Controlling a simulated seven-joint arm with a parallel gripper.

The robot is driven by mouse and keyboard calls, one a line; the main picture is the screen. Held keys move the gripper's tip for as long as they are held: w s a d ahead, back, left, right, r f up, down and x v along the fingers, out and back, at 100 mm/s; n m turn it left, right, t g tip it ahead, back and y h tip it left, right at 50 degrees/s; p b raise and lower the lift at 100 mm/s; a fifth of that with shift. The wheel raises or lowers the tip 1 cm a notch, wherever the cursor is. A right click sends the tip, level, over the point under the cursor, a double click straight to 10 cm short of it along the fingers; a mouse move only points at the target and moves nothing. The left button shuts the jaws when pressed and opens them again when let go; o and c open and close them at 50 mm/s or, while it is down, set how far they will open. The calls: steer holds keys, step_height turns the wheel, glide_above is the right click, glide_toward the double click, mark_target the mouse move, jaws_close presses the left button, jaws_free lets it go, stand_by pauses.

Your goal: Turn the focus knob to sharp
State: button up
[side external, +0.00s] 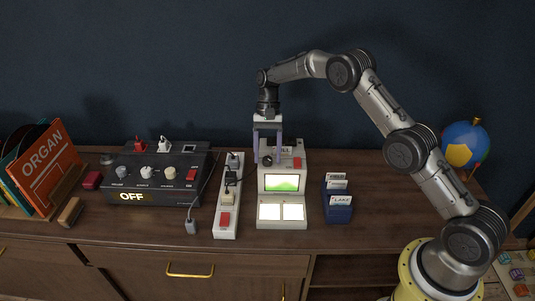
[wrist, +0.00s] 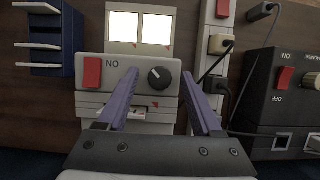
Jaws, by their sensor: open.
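The viewer (side external: 282,213) is a pale box with a lit screen (side external: 284,183) showing a soft green and pale picture; I cannot tell how sharp it is. Its focus knob (wrist: 159,77) is black and round with a light pointer mark, on the panel beside a red switch (wrist: 92,72). The knob also shows in the side external view (side external: 267,160). My gripper (side external: 267,155) points down over the viewer. In the wrist view its purple fingers (wrist: 159,84) are open, one on each side of the knob, with gaps between; nothing is held.
A white power strip (side external: 228,208) with plugs and cords stands close left of the viewer. Further left is a black control box (side external: 157,180) with an OFF sign. A blue card holder (side external: 338,208) stands to the right. Bare wood lies in front of the control box.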

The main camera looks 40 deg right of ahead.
jaws_close()
stand_by(0.3)
steer(key=shift+n, duration=0.4)
steer(key=n, duration=0.2)
steer(key=n+g+h, duration=0.1)
steer(key=n, duration=0.1)
steer(key=shift+w+a+h, duration=0.1)
steer(key=shift+w+h, duration=0.05)
steer(key=shift+h, duration=0.15)
steer(key=shift+a+n+h, duration=0.1)
steer(key=shift+n+h, duration=0.7)
steer(key=shift+n, duration=1.2)
jaws_free()
